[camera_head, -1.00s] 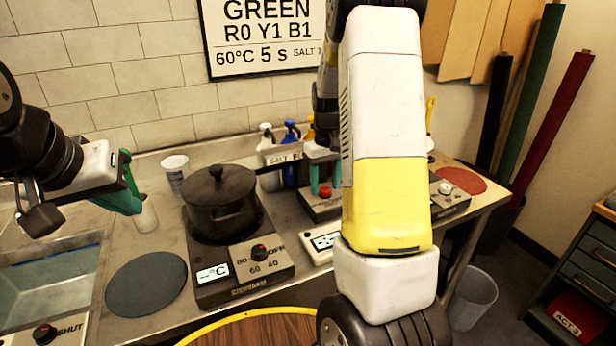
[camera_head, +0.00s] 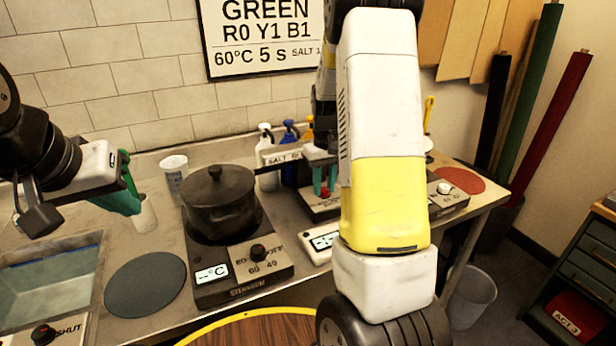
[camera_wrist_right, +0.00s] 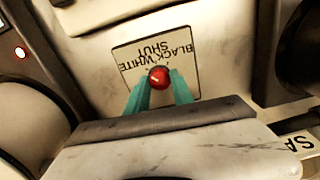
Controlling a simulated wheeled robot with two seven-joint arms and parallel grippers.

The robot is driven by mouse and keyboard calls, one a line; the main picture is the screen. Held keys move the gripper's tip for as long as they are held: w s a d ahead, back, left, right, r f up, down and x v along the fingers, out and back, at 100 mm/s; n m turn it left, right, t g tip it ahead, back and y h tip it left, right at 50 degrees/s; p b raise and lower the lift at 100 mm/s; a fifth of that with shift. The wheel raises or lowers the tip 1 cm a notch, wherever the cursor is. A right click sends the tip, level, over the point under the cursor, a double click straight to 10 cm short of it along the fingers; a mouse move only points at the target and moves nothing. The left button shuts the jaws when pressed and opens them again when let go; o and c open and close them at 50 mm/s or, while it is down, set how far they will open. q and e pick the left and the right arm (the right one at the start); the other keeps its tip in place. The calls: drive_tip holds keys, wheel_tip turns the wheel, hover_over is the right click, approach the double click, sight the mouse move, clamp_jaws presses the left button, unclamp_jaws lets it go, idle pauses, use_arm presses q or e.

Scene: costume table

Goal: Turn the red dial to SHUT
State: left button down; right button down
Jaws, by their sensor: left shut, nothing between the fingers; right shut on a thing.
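The red dial (camera_wrist_right: 158,77) sits on a square plate (camera_wrist_right: 128,60) lettered BLACK, WHITE and SHUT, which reads upside down in the right wrist view. My right gripper (camera_wrist_right: 160,88) is shut on the dial, one teal finger on each side. I cannot tell which word the dial points to. In the head view my right gripper (camera_head: 325,180) is low over the dial's box (camera_head: 316,207), partly behind my right arm.
A black pot (camera_head: 218,205) stands on a hot plate with its own dial (camera_head: 259,252). Pump bottles (camera_head: 289,150) stand behind the dial's box. A sink (camera_head: 45,275) is at the left. A dark round mat (camera_head: 146,283) lies clear.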

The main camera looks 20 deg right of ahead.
sight(324, 189)
drive_tip(key=m, duration=0.4)
drive_tip(key=shift+m, duration=2)
drive_tip(key=c, duration=1.1)
unclamp_jaws()
drive_tip(key=shift+r, duration=0.1)
wheel_tip(324, 189, up, 8)
drive_tip(key=shift+f, duration=0.25)
drive_tip(key=shift+r, duration=0.1)
